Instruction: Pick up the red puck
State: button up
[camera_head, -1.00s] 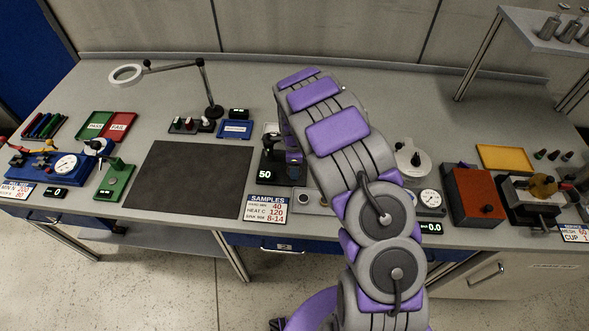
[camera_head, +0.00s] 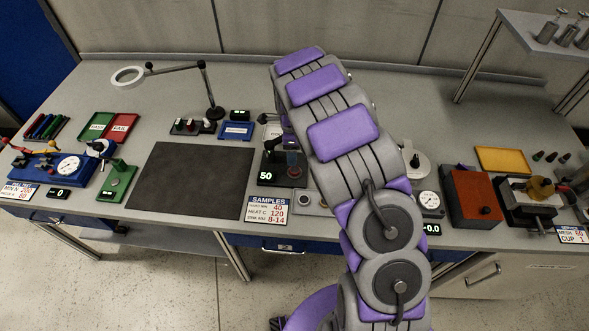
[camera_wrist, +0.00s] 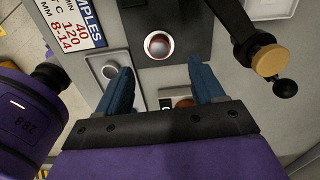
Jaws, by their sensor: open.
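A round, dark red piece, which looks like the red puck (camera_wrist: 158,45), sits in a pale ring on a black base in the wrist view. In the head view the puck (camera_head: 292,158) shows small on the black station beside the 50 display. My gripper (camera_wrist: 162,75) is open, its two blue fingers apart with nothing held between them. The puck lies just beyond the fingertips in the picture, roughly in line with the gap. The height between them is hard to judge.
A black lever with a wooden knob (camera_wrist: 270,60) stands close to the right finger in the wrist view. A grey plate with a round button (camera_wrist: 109,70) lies by the left finger. The SAMPLES sign (camera_head: 268,209) stands at the front edge. A dark mat (camera_head: 195,178) lies clear to the left.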

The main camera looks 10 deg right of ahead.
notch_tip(320, 180, up, 9)
jog(key=p, duration=0.1)
jog(key=n+b, duration=0.3)
jog(key=n, duration=0.8)
send_over(294, 169)
notch_tip(294, 169, down, 13)
jog(key=shift+r, duration=0.2)
jog(key=shift+s+f+b, duration=0.1)
jog(key=shift+f+b, duration=0.65)
jog(key=shift+f, duration=1.9)
jog(key=shift+r, duration=0.1)
jog(key=shift+c, duration=0.2)
jog(key=c, duration=1.2)
